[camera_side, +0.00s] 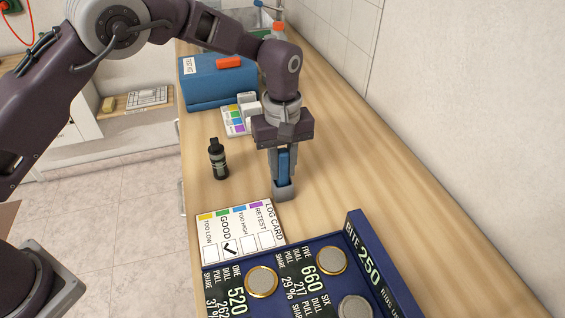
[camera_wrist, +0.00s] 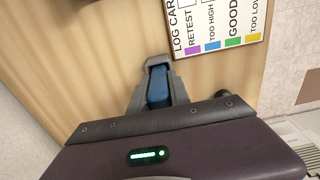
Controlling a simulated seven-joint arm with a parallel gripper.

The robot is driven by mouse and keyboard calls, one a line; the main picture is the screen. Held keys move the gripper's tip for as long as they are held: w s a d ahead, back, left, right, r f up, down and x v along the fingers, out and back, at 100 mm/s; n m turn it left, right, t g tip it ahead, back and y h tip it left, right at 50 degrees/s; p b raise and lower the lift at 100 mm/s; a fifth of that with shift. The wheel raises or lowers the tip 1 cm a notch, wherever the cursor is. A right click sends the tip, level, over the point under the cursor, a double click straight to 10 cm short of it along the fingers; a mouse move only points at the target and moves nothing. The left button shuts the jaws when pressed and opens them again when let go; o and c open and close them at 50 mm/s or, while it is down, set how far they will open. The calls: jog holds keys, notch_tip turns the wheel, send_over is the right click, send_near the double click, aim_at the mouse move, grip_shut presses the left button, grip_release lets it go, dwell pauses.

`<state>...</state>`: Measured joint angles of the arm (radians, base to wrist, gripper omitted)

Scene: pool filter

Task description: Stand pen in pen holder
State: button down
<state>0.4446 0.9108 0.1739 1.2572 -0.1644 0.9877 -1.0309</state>
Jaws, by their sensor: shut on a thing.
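The pen also shows between the fingers in the wrist view (camera_wrist: 158,87).
A log card (camera_side: 240,232) with a tick under GOOD lies in front. A dark blue tray (camera_side: 355,222) with round silver discs is at the front right. A black bottle (camera_side: 218,160) stands left of my gripper. A blue case (camera_side: 215,82) is behind. The counter's right side is clear.

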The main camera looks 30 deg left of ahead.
jog(key=shift+f, duration=0.2)
jog(key=c, duration=0.7)
grip_release()
jog(key=shift+o, duration=0.2)
jog(key=shift+r, duration=4.55)
